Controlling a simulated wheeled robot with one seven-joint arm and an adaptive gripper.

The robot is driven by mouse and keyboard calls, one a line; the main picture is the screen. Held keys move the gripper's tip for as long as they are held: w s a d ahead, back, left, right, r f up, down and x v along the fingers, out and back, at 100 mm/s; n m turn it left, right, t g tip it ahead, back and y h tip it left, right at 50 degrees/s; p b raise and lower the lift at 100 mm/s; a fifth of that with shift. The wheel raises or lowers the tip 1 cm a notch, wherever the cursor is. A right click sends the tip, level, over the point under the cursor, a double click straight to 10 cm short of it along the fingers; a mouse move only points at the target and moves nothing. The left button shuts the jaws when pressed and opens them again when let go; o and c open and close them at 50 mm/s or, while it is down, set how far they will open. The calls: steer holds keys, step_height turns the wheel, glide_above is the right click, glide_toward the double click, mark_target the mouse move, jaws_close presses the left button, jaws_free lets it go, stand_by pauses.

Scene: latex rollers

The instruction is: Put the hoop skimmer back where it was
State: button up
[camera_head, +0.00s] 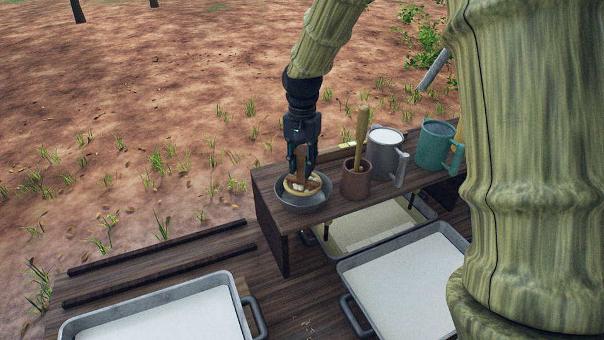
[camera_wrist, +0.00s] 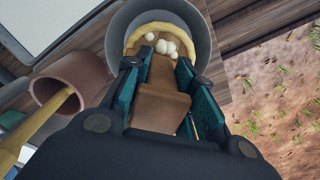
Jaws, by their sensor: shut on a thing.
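My gripper (camera_head: 301,152) is shut on the brown handle of the hoop skimmer (camera_head: 300,186) and points down at the left end of the raised wooden bench. The skimmer's pale hoop is inside a grey bowl (camera_head: 304,203), with several whitish lumps on it. In the wrist view the fingers (camera_wrist: 157,95) clasp the flat brown handle (camera_wrist: 158,105), and the yellow hoop lies within the bowl's rim (camera_wrist: 127,17). Whether the hoop touches the bowl's bottom I cannot tell.
A brown pot (camera_head: 356,184) holding an upright wooden stick (camera_head: 361,138) stands just right of the bowl. A grey mug (camera_head: 384,158) and a teal mug (camera_head: 437,145) stand further right. White-filled trays (camera_head: 253,322) lie lower in front. Bare ground lies behind the bench.

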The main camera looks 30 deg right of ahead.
mark_target(303, 181)
steer(key=shift+s+f, duration=0.2)
steer(key=shift+f, duration=0.2)
step_height(303, 181, down, 4)
steer(key=shift+w+r+p, duration=0.15)
steer(key=shift+r+p, duration=0.1)
steer(key=shift+p, duration=0.45)
steer(key=shift+r, duration=0.1)
steer(key=o, duration=0.9)
steer(key=shift+f, duration=0.2)
steer(key=shift+r, duration=0.15)
step_height(303, 181, up, 12)
steer(key=b, duration=0.3)
